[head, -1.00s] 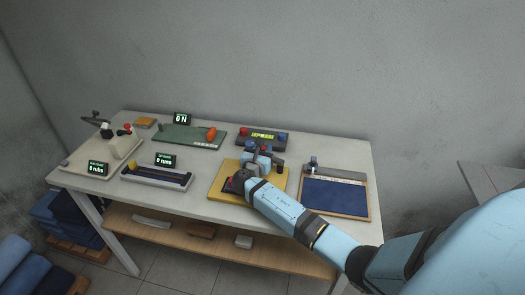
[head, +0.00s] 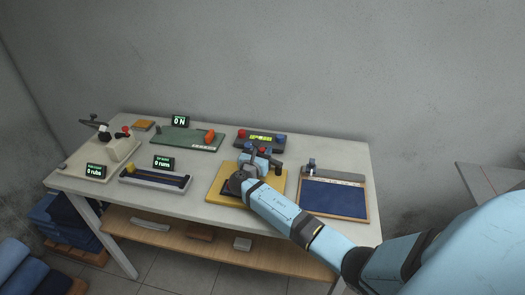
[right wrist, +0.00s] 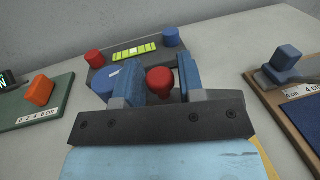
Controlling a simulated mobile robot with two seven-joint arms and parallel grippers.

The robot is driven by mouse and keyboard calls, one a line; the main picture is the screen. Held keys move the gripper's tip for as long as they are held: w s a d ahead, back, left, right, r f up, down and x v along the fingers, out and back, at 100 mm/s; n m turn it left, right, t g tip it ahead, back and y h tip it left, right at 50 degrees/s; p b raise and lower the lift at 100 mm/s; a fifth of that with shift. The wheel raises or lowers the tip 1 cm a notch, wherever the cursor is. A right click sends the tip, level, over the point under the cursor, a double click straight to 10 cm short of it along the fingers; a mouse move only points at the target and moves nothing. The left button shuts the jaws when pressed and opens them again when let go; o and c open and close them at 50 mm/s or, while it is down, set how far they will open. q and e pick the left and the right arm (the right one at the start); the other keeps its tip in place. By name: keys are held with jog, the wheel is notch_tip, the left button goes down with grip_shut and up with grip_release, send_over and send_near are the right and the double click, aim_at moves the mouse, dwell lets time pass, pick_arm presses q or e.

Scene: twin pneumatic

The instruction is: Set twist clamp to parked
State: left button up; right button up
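I cannot tell for sure which part is the twist clamp. My right gripper (right wrist: 160,66) is open, with blue fingers apart. In the right wrist view, the red knob shows between the fingers with gaps on both sides, and the blue knob is partly hidden behind the left finger. In the head view my right gripper (head: 257,154) is over the yellow board and hides much of it. My left gripper is not in view.
A blue-topped board (head: 333,197) with a small blue block (head: 311,163) lies right. A green board (head: 180,137), slider unit (head: 155,179) and beige device (head: 122,148) stand left.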

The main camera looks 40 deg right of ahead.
jog(key=b+v, duration=0.1)
jog(key=v, duration=1.2)
jog(key=shift+s+a, duration=0.15)
jog(key=shift+a, duration=0.1)
jog(key=shift+a+f, duration=0.1)
